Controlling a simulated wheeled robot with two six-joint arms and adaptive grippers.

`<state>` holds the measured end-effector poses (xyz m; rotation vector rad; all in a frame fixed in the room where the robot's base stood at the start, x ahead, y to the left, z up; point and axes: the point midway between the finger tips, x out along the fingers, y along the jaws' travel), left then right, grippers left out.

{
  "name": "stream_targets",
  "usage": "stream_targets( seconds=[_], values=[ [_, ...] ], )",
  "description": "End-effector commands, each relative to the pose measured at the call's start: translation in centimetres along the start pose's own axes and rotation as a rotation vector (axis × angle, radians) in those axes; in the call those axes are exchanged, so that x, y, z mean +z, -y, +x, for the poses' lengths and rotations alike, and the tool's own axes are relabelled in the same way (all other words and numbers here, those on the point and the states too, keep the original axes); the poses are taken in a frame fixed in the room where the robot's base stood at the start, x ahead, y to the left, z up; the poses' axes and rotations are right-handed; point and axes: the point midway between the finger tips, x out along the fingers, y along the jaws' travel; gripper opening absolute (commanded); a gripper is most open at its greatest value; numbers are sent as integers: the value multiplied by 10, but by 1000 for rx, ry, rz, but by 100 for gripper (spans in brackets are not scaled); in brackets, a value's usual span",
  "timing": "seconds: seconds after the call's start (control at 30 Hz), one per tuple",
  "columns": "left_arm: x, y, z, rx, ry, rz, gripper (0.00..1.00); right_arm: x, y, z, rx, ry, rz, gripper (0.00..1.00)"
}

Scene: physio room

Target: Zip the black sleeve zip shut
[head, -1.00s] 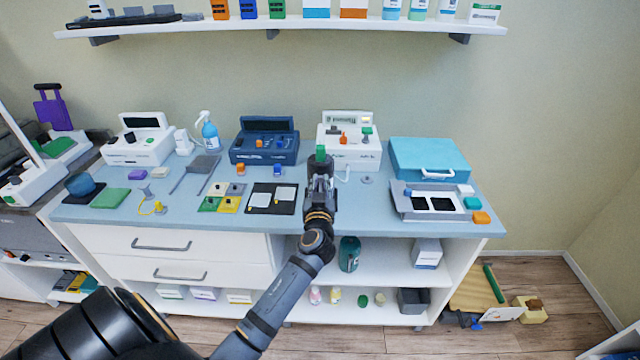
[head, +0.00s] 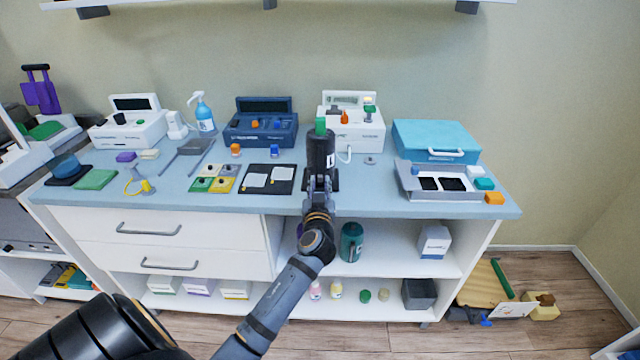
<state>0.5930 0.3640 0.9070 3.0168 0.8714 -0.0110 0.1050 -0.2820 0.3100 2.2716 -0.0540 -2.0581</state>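No zip is clearly readable at this size. A flat black piece (head: 284,187) with two pale panels and tiny yellow marks lies near the middle of the table; I cannot tell whether it is the sleeve. A dark upright cylinder (head: 319,148) with a green top and a small white label appears right behind my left gripper (head: 321,181). Its lower end is hidden, and I cannot tell whether the gripper touches it. The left gripper shows at the table's front edge, right of the black piece; its finger gap is unclear. My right gripper is out of view.
On the blue-grey tabletop (head: 380,205), a navy case (head: 260,135) and a white case (head: 362,134) stand behind. A teal box (head: 420,138) and a grey tray (head: 410,187) stand right. Small coloured squares (head: 222,184) lie left. An open shelf is below.

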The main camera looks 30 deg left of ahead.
Motion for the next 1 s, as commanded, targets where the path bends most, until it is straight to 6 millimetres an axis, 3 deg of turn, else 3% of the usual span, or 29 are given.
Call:
stream_targets(
  seconds=[0.37,0.73,1.0],
  values=[
    [-2,-1,-3,2,-5,-1,38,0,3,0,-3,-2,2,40],
    [0,-1,-65,1,-1,-3,38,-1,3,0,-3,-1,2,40],
    [-2,0,-76,1,-6,0,38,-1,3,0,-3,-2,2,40]
  ],
)
